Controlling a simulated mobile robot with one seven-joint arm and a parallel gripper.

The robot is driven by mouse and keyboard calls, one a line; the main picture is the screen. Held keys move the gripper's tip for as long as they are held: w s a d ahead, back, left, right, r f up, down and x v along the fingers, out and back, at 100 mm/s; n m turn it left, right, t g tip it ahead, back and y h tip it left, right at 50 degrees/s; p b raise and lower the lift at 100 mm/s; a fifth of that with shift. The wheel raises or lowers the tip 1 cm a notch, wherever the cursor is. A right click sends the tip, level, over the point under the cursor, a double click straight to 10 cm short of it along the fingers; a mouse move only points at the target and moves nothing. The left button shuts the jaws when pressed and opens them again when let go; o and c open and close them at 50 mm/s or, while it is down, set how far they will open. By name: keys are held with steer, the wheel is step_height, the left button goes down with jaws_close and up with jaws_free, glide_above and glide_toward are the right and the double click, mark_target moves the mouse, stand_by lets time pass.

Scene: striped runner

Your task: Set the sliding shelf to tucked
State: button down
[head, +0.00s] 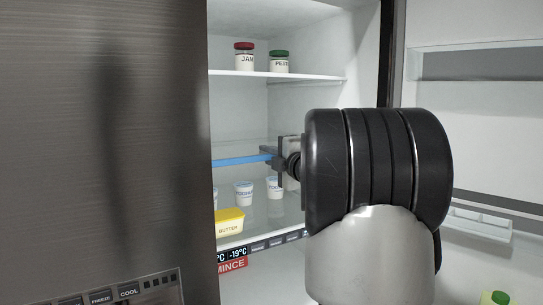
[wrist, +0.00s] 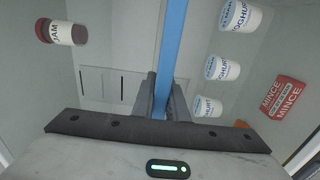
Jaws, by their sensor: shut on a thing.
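The sliding shelf shows as a blue front edge (head: 238,160) inside the open fridge, below the fixed upper shelf. In the wrist view the blue edge (wrist: 174,40) runs from the top of the picture down between the fingers. My gripper (head: 280,157) is shut on this blue edge near its right end. In the wrist view the dark fingers of my gripper (wrist: 164,95) sit on either side of it. The left part of the shelf edge is hidden behind the fridge door in the head view, and my arm covers the area right of the gripper.
A jam jar (head: 244,56) and a green-lidded jar (head: 279,61) stand on the upper shelf (head: 300,76). Below the blue edge are yoghurt pots (head: 244,192) and a butter tub (head: 229,222). A mince pack (head: 232,265) lies lower. Doors (head: 100,150) flank the opening.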

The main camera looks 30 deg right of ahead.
mark_target(249, 145)
steer(key=w+p, duration=0.2)
steer(key=w, duration=1)
steer(key=shift+p, duration=0.4)
steer(key=c, duration=1.7)
jaws_free()
steer(key=shift+c, duration=0.2)
steer(key=shift+s, duration=0.1)
steer(key=s+b, duration=0.2)
steer(key=s, duration=1.5)
steer(key=shift+s+b, duration=0.15)
steer(key=shift+b, duration=0.2)
